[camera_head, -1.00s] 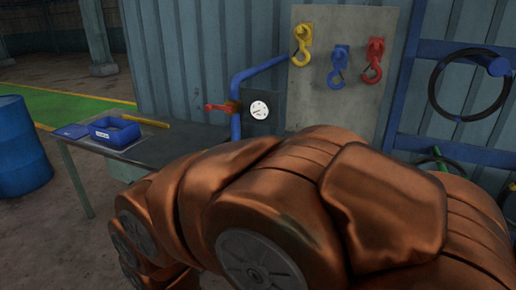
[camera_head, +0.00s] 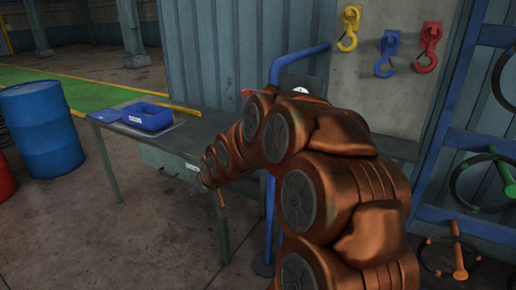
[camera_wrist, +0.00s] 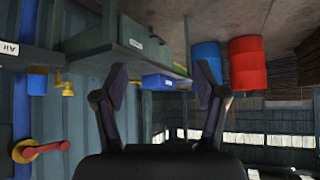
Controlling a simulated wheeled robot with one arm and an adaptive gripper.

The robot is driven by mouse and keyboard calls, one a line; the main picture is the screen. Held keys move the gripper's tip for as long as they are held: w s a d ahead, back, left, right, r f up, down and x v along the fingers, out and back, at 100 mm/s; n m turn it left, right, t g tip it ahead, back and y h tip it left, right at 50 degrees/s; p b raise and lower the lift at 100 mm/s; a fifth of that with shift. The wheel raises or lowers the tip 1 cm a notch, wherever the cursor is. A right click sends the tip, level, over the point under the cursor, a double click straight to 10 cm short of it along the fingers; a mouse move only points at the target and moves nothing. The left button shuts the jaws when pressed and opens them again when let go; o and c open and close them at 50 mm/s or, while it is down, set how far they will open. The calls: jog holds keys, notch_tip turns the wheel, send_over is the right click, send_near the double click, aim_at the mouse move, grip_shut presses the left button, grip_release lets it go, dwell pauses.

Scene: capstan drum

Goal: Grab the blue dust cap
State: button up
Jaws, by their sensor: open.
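In the wrist view, which appears upside down, a small blue piece (camera_wrist: 37,84) shows at the left beside a brass-yellow fitting (camera_wrist: 67,88). It may be the blue dust cap, but it is too small to be sure. My gripper (camera_wrist: 162,80) is open and empty, with its two dark fingers spread apart. The blue piece lies outside the fingers, to their left in that view, and nothing touches them. In the head view I cannot make out the cap, and my copper-coloured arm hides part of the wall fittings.
A red valve handle (camera_wrist: 45,149) and a blue pipe (camera_wrist: 20,105) are near the fitting. Hooks (camera_head: 388,53) hang on a board.

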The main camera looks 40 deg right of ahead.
jog(key=w+d+m+t+h+b, duration=0.15)
jog(key=w+d, duration=0.25)
jog(key=d, duration=0.4)
jog(key=w+d+m+t+h+b, duration=0.1)
jog(key=w+d+t+h, duration=0.2)
jog(key=d, duration=0.6)
jog(key=d+m+t+h+b, duration=0.1)
jog(key=d+t+h+b, duration=0.15)
jog(key=d, duration=1.15)
jog(key=shift+d+p+x, duration=0.2)
jog(key=shift+p+x, duration=0.95)
jog(key=shift+x, duration=2.3)
jog(key=shift+s, duration=0.2)
jog(key=c, duration=1.1)
jog(key=shift+o, duration=0.2)
